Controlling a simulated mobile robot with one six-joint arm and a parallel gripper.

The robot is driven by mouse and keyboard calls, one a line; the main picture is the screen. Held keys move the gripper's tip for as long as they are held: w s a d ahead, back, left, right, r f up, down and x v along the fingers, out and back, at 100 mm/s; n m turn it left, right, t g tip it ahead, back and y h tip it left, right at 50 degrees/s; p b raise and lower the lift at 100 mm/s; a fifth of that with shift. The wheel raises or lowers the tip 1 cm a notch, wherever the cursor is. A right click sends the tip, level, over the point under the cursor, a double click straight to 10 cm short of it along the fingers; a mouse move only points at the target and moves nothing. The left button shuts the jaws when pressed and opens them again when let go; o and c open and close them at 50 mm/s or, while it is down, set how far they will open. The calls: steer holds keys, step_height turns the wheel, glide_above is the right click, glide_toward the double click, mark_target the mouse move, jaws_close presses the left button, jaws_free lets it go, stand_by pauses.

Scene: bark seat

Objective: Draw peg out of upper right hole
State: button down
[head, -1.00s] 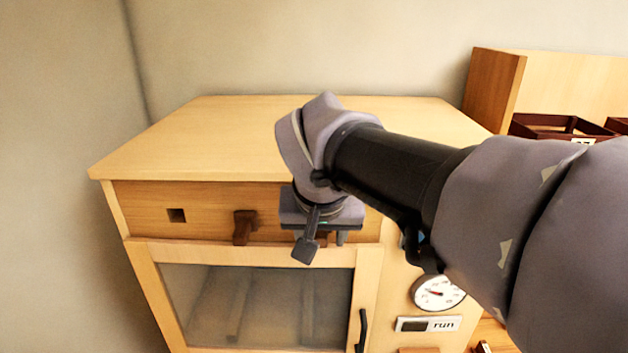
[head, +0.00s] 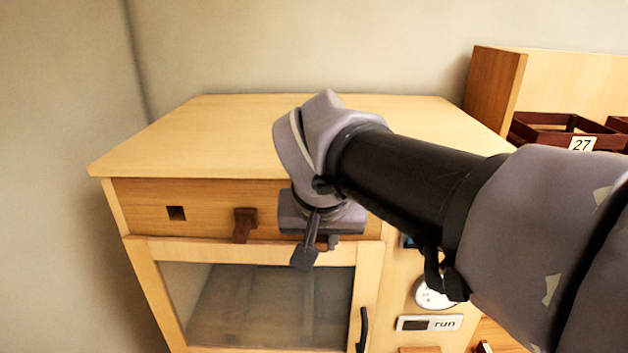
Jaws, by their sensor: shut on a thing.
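The wooden cabinet (head: 150,190) has a front strip above its glass door. An empty square hole (head: 176,213) shows at the left of this strip. A dark brown peg (head: 245,224) sits in the strip's middle. My gripper (head: 320,248) is at the right part of the strip, its fingers pointing down and forward. It is shut on a brown peg (head: 321,243), of which only a sliver shows between the fingers. The hole behind this peg is hidden by my gripper, so I cannot tell how far in the peg sits.
A glass door (head: 255,305) with a black handle (head: 363,330) lies below the strip. A gauge (head: 432,293), partly covered by my arm, and a "run" label (head: 429,323) are to the right. Dark trays (head: 545,127) stand at the far right. The cabinet top is clear.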

steer(key=s+b, duration=0.2)
steer(key=s, duration=0.6)
steer(key=shift+s+a, duration=0.15)
steer(key=shift+s, duration=0.25)
